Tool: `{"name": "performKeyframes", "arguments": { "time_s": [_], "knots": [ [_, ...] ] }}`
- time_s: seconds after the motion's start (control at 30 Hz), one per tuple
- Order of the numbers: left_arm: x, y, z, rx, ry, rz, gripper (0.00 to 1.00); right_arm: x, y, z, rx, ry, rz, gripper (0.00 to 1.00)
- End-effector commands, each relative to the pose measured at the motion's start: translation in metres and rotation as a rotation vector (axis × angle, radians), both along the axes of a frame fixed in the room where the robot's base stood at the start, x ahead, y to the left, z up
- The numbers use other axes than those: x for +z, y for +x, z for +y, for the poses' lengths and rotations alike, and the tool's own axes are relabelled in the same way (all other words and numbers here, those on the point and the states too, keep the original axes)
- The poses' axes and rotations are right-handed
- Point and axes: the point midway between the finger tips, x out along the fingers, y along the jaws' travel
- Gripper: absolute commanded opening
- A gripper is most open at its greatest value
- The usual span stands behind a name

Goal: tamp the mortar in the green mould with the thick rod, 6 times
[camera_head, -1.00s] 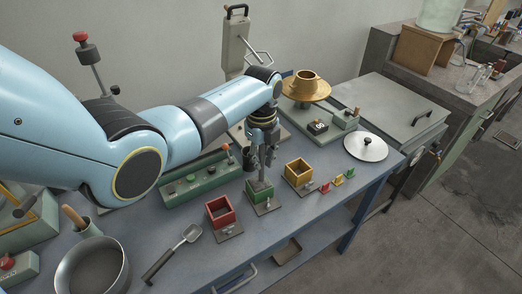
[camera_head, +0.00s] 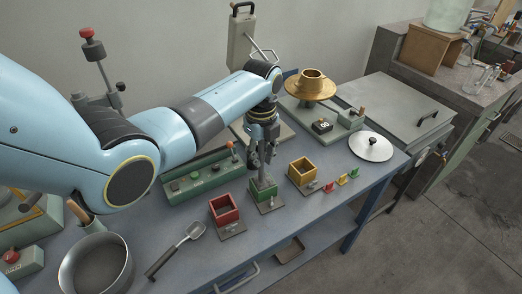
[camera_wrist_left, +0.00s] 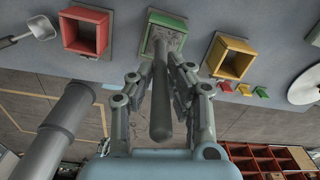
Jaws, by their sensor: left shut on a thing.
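The green mould (camera_head: 266,201) stands on the bench between the red mould (camera_head: 224,210) and the yellow mould (camera_head: 302,171). My left gripper (camera_head: 261,160) is above the green mould, pointing down. In the left wrist view my left gripper (camera_wrist_left: 160,95) is shut on the thick grey rod (camera_wrist_left: 160,100). The rod's far end reaches into the green mould (camera_wrist_left: 165,32), where grey mortar (camera_wrist_left: 172,40) shows around it. I cannot tell how deep the rod end sits. My right gripper is not in view.
A trowel-like scoop (camera_head: 176,250) and a steel pot (camera_head: 95,264) lie to the left. Small red, yellow and green pieces (camera_head: 342,181) lie right of the yellow mould. A brass flow table (camera_head: 311,86) and a round lid (camera_head: 371,147) stand farther right.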

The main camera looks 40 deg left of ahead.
Motion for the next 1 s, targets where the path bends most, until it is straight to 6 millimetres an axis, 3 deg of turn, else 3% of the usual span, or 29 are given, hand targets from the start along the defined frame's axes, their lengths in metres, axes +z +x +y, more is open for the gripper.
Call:
{"name": "performKeyframes", "arguments": {
  "time_s": [0.13, 0.43, 0.67, 1.0],
  "knots": [
    [0.024, 0.005, -0.004, -0.001, 0.001, -0.006, 0.00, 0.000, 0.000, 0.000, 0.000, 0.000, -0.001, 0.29],
    [0.029, 0.005, -0.004, 0.000, 0.000, -0.004, 0.00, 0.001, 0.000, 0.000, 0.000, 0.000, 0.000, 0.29],
    [0.057, 0.005, -0.004, 0.000, 0.001, -0.006, 0.00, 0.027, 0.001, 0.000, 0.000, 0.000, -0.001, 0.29],
    [0.087, 0.005, -0.004, 0.000, 0.001, -0.005, 0.00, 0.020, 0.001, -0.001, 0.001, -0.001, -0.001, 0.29]
  ]
}}
